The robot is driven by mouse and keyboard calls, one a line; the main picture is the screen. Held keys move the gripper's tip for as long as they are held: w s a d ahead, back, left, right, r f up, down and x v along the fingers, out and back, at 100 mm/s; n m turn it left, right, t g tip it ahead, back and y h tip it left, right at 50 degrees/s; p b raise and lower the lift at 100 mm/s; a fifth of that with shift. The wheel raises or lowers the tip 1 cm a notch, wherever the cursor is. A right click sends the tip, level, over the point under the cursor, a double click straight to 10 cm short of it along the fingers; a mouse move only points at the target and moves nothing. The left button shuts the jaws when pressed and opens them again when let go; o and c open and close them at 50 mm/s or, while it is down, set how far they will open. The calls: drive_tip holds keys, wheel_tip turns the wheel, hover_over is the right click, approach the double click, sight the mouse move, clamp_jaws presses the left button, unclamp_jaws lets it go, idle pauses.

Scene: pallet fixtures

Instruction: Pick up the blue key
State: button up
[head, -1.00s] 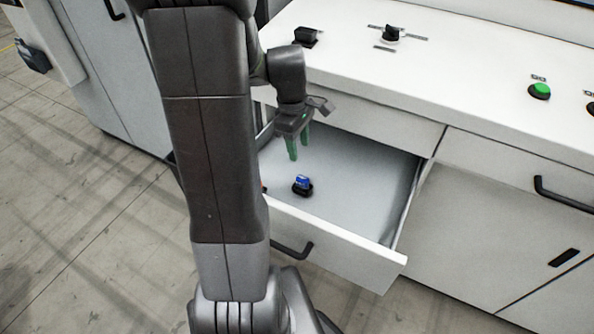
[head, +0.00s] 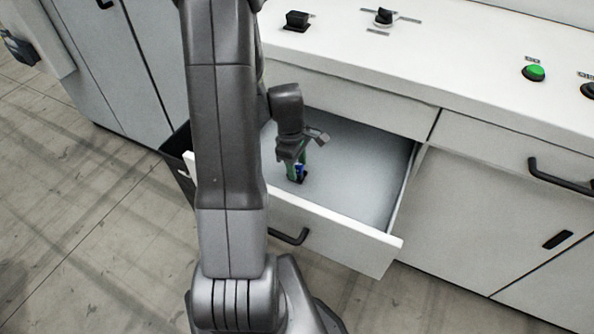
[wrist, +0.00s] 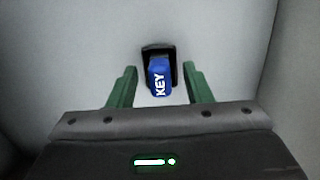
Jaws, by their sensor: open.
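The blue key (wrist: 158,80), with "KEY" in white letters, sits in a small black holder (wrist: 149,49) on the floor of the open drawer (head: 350,187). In the head view the blue key (head: 299,170) is partly hidden by my green fingers. My gripper (wrist: 160,82) is open, with one green finger on each side of the key. In the wrist view gaps show between the key and both fingers. My gripper (head: 301,170) points down into the drawer in the head view.
The drawer's front panel (head: 330,233) and side walls surround the key. The white counter (head: 440,70) lies above and behind, with black knobs (head: 384,17) and a green button (head: 534,72). The drawer floor to the right is clear.

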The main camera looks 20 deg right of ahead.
drive_tip(key=shift+c, duration=0.4)
clamp_jaws()
